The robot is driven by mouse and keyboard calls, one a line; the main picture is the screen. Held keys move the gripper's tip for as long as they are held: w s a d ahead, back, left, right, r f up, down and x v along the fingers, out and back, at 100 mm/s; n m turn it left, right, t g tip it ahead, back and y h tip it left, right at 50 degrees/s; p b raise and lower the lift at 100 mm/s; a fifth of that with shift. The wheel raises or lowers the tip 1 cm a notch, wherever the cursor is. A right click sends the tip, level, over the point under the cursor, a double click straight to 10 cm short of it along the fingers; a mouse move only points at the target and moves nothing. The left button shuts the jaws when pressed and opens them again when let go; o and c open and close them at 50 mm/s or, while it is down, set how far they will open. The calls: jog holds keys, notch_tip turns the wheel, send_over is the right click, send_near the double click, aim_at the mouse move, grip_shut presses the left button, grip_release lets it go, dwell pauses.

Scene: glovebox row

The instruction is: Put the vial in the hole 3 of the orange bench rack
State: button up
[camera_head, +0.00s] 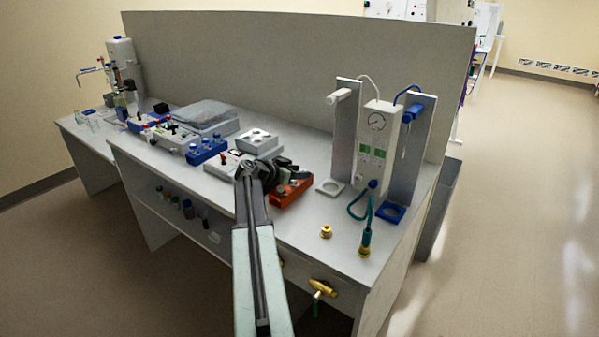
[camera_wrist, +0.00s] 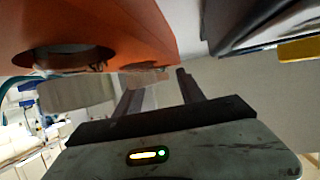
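The orange bench rack (camera_head: 291,192) stands on the front part of the bench in the head view. In the wrist view its orange body (camera_wrist: 150,25) fills the upper left, close to the gripper, and one dark round hole (camera_wrist: 75,57) shows. My gripper (camera_head: 277,172) is right at the rack in the head view. In the wrist view its two dark fingers (camera_wrist: 157,75) stand apart beside the rack. A pale, partly see-through patch lies between them; I cannot tell if it is the vial. The vial is not clearly seen in either view.
A blue rack (camera_head: 207,151) and a grey box with round tops (camera_head: 257,141) stand left of the orange rack. A gauge stand (camera_head: 378,140) with tubing is to the right. Bench between these is clear.

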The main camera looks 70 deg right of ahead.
jog(key=shift+a+r+p, duration=0.1)
jog(key=shift+r+p, duration=0.2)
jog(key=shift+r, duration=0.05)
jog(key=p+v, duration=0.4)
jog(key=v, duration=0.7)
jog(key=shift+w+a+r, duration=0.1)
jog(key=shift+w+a, duration=0.1)
jog(key=shift+a, duration=0.1)
jog(key=w+a+f+n+t+y, duration=0.2)
jog(key=w+a+f+n, duration=0.2)
jog(key=w+a, duration=0.55)
jog(key=w+a+f+n+t+y, duration=0.2)
jog(key=w+a+f+n, duration=0.2)
jog(key=a, duration=1)
jog(key=w+a+f+n+t+y, duration=0.2)
jog(key=w+a+f+n, duration=0.2)
jog(key=w+a, duration=0.55)
jog(key=s+a+f+n+y+p, duration=0.1)
jog(key=a+n+y, duration=0.5)
jog(key=a, duration=2.8)
jog(key=shift+s+a+f+n, duration=0.3)
jog(key=shift+s+n, duration=0.35)
jog(key=shift+n, duration=1.95)
